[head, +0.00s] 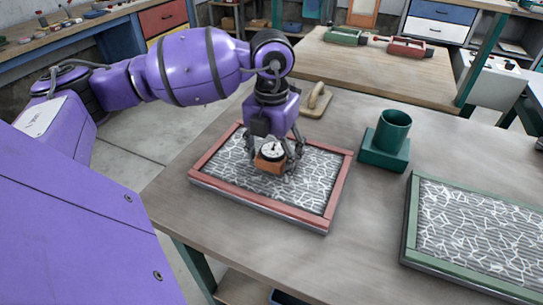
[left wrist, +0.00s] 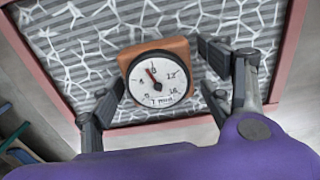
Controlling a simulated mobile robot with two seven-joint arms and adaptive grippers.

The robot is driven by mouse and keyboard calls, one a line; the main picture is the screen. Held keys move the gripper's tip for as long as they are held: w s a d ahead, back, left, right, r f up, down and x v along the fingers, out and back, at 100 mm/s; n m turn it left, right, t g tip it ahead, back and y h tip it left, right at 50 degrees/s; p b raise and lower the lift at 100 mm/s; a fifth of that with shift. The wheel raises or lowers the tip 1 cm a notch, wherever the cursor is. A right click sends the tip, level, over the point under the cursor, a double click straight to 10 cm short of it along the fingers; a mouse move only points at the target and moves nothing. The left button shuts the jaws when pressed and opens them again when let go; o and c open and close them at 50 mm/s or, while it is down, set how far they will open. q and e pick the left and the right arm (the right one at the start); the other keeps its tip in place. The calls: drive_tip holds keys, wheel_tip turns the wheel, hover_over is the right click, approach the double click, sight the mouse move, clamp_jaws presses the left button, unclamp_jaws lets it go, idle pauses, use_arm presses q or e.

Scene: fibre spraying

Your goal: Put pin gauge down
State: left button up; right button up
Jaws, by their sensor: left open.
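The pin gauge (head: 269,163) has an orange-brown square body and a round white dial with a black rim. It appears to rest on the fibre-covered panel inside the red frame (head: 257,213). My left gripper (head: 272,160) is over the panel, pointing down, with its fingers open on either side of the gauge. In the left wrist view the gauge (left wrist: 157,80) sits between the spread fingers, with a visible gap at the left finger. Its underside is hidden. My right gripper is not in view.
A green-framed panel (head: 410,228) with similar white fibres lies at the right. A green cup on a block (head: 387,148) stands behind it. A tan wooden hand tool (head: 316,100) lies behind the red frame. Bare table lies between the two panels.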

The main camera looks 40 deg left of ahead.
sight(272, 152)
use_arm(q)
wheel_tip(272, 152, up, 12)
drive_tip(key=shift+r, duration=0.2)
idle(0.5)
idle(0.4)
idle(0.5)
idle(0.5)
idle(1.3)
